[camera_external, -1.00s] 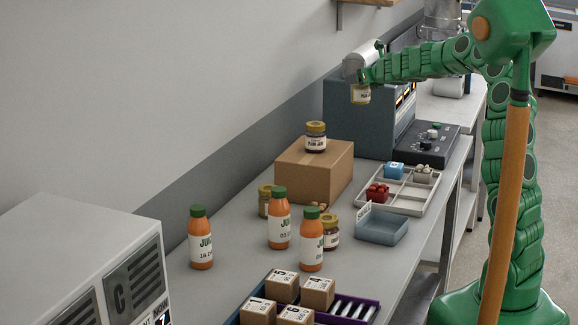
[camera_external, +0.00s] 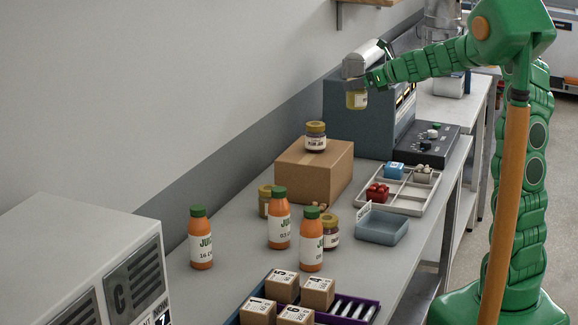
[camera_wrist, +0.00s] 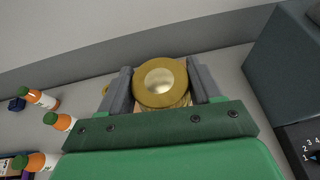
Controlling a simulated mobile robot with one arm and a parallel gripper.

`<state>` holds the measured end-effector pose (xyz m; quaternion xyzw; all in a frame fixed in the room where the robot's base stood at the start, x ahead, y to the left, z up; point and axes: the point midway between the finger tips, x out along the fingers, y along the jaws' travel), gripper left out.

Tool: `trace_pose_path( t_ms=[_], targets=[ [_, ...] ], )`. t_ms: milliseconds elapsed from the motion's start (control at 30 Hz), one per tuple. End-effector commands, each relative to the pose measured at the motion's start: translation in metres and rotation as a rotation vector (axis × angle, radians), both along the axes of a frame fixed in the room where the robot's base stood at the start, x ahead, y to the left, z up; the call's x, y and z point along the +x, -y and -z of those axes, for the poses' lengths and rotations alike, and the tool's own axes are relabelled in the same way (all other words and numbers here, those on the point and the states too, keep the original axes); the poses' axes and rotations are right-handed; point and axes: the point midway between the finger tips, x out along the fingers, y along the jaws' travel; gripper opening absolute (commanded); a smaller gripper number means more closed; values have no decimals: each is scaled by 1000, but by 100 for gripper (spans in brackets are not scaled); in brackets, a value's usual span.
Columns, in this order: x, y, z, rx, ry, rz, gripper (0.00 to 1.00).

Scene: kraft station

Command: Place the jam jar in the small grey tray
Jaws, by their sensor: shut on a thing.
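My gripper (camera_external: 357,88) is shut on a jam jar (camera_external: 357,101) and holds it up in the air in front of the dark grey machine. In the wrist view the gripper (camera_wrist: 163,88) has its two fingers on either side of the jar's round gold lid (camera_wrist: 160,83). The small grey tray (camera_external: 382,230) is a shallow blue-grey box on the table, right of the cardboard box, and looks empty. The held jar is above and beyond the tray. Other jars are a jar labelled plum jam (camera_external: 316,143) on the cardboard box and two jars partly hidden behind bottles.
The cardboard box (camera_external: 313,173) stands left of the tray. Several orange juice bottles (camera_external: 200,245) stand nearer. A compartment tray (camera_external: 408,197) with small coloured items lies behind the grey tray. The dark grey machine (camera_external: 358,128) is at the back.

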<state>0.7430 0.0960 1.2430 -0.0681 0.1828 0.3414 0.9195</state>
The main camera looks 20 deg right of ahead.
Motion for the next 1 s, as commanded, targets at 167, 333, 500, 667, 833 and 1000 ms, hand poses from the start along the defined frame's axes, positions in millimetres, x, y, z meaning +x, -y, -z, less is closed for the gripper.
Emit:
trace_pose_path(
  t_ms=[167,333,500,667,833,1000],
  targets=[
    [-57,-17,6,3,-3,-183,18],
    [-113,-29,14,1,0,-339,18],
    [-167,-38,25,1,-1,-482,18],
    [-206,-42,33,2,-3,-575,19],
    [-235,-44,36,0,1,-640,19],
    [-261,-45,40,1,0,-698,18]
  ],
)
